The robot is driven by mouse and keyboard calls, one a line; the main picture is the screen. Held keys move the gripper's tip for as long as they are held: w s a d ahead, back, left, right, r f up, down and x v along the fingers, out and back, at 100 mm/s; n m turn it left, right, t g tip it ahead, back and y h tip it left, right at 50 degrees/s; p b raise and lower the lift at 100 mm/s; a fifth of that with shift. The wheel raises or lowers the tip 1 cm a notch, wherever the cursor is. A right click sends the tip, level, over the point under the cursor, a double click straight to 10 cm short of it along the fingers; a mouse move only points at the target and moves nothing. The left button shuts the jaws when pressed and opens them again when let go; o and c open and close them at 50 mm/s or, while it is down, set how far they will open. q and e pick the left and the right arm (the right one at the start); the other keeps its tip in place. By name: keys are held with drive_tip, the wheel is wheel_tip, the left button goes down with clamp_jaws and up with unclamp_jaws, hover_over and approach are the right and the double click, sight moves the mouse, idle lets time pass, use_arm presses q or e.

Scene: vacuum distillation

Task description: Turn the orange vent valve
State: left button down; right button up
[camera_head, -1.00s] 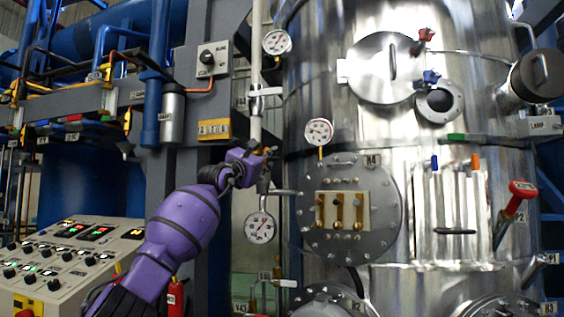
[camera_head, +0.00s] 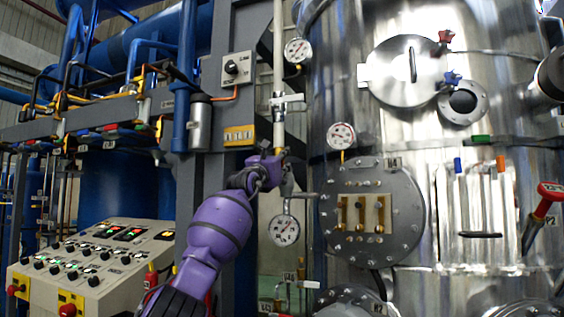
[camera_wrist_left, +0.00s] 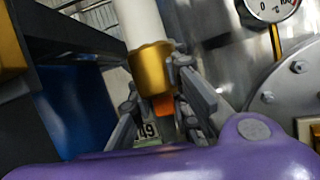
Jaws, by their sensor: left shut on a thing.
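In the left wrist view the orange vent valve handle (camera_wrist_left: 163,104) sits just below a brass collar (camera_wrist_left: 151,69) on a white vertical pipe (camera_wrist_left: 143,22). My left gripper (camera_wrist_left: 158,112) has its grey fingers on both sides of the orange handle and is shut on it; the fingers hide part of it. In the head view my purple left gripper (camera_head: 278,163) reaches up to the lower end of the white pipe (camera_head: 278,75), and the valve is mostly hidden there. My right gripper is not in view.
A round gauge (camera_head: 284,230) hangs just below and right of my left gripper. A bolted flange (camera_head: 408,215) and another gauge (camera_head: 341,136) are on the steel vessel to the right. A grey column (camera_head: 226,190) stands close on the left, and a control panel (camera_head: 85,262) is lower left.

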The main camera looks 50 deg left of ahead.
use_arm(q)
drive_tip(key=c, duration=1.6)
unclamp_jaws()
drive_tip(key=shift+c, duration=0.2)
drive_tip(key=v, duration=1.2)
drive_tip(key=shift+w, duration=0.1)
